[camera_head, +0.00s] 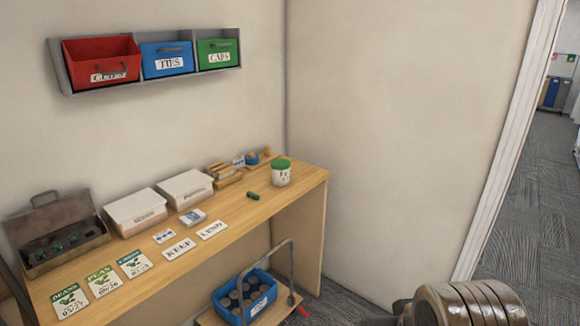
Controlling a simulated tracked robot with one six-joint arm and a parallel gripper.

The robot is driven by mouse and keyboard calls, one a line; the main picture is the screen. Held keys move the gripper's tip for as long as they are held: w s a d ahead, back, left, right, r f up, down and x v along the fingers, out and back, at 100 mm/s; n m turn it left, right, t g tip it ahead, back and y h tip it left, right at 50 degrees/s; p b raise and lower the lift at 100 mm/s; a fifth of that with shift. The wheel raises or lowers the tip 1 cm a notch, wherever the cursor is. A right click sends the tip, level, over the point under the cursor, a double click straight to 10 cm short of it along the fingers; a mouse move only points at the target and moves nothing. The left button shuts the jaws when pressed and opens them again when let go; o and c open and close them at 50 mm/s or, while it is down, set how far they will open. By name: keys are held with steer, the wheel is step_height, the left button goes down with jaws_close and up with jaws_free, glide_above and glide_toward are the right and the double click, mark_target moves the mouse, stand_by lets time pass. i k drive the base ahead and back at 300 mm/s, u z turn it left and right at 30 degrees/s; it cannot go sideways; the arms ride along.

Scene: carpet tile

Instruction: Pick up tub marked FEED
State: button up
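A small white tub with a green lid (281,174) stands upright near the right end of the wooden bench. It has dark marks on its front, too small to read as FEED. No other round lidded tub is clearly in view. Part of my arm shows at the bottom right edge, well away from the bench. My gripper's fingers are not in view.
On the bench (250,216) are an open metal toolbox (55,234), two white boxes (136,211), seed packets (101,281), KEEP (178,249) and LEND cards, and a green object (253,196). Wall bins (167,58) hang above. A trolley with a blue crate (243,297) stands below.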

mark_target(280, 168)
steer(key=u, duration=0.1)
steer(key=i, duration=0.85)
steer(key=u, duration=0.9)
steer(key=i, duration=0.8)
steer(key=u, duration=0.5)
